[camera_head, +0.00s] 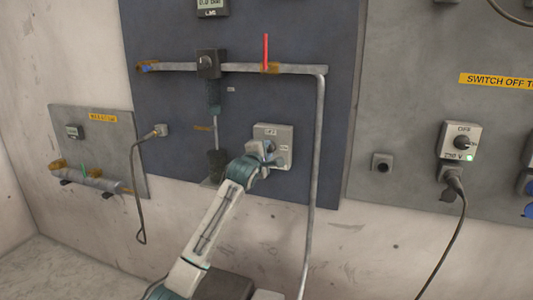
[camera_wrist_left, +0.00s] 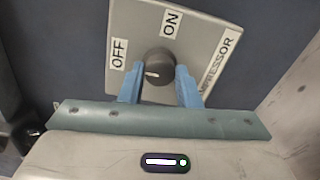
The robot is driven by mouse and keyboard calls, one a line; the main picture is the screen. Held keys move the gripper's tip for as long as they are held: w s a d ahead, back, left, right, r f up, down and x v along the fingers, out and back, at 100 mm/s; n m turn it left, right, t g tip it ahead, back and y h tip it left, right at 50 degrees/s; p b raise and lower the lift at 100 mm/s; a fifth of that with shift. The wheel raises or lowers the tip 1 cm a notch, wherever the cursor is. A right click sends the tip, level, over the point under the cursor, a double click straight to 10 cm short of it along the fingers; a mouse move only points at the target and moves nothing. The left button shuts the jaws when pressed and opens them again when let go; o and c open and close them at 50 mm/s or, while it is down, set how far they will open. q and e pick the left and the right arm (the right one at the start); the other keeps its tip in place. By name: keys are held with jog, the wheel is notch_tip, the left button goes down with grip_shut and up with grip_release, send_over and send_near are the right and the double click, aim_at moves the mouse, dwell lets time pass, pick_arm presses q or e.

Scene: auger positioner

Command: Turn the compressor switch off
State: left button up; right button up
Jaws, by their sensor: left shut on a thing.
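The compressor switch is a grey box (camera_head: 286,160) on the dark blue panel. In the left wrist view its plate (camera_wrist_left: 200,45) carries OFF at the left, ON at the top and COMPRESSOR along the right. Its dark round knob (camera_wrist_left: 160,62) has a white mark low on its left side, nearer OFF than ON. My left gripper (camera_head: 268,150) reaches the switch from below left. In the wrist view its blue fingers (camera_wrist_left: 159,68) are shut on the knob, one on each side. In the head view the gripper hides the knob.
A grey pipe (camera_head: 319,150) runs down just right of the switch. A red-handled valve (camera_head: 266,52) sits above. A second OFF switch box (camera_head: 459,141) with a plugged cable is on the right panel. A small panel (camera_head: 98,150) with a green handle is at left.

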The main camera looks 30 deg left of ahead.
dwell(0.4)
pick_arm(q)
jog(key=o, duration=1)
jog(key=shift+s, duration=0.2)
jog(key=b+v, duration=0.2)
jog(key=v, duration=0.8)
jog(key=shift+s+b, duration=0.2)
jog(key=shift+b, duration=0.1)
pick_arm(e)
jog(key=w+r, duration=0.4)
jog(key=w, duration=0.2)
jog(key=shift+a+r, duration=0.4)
jog(key=shift+a, duration=0.05)
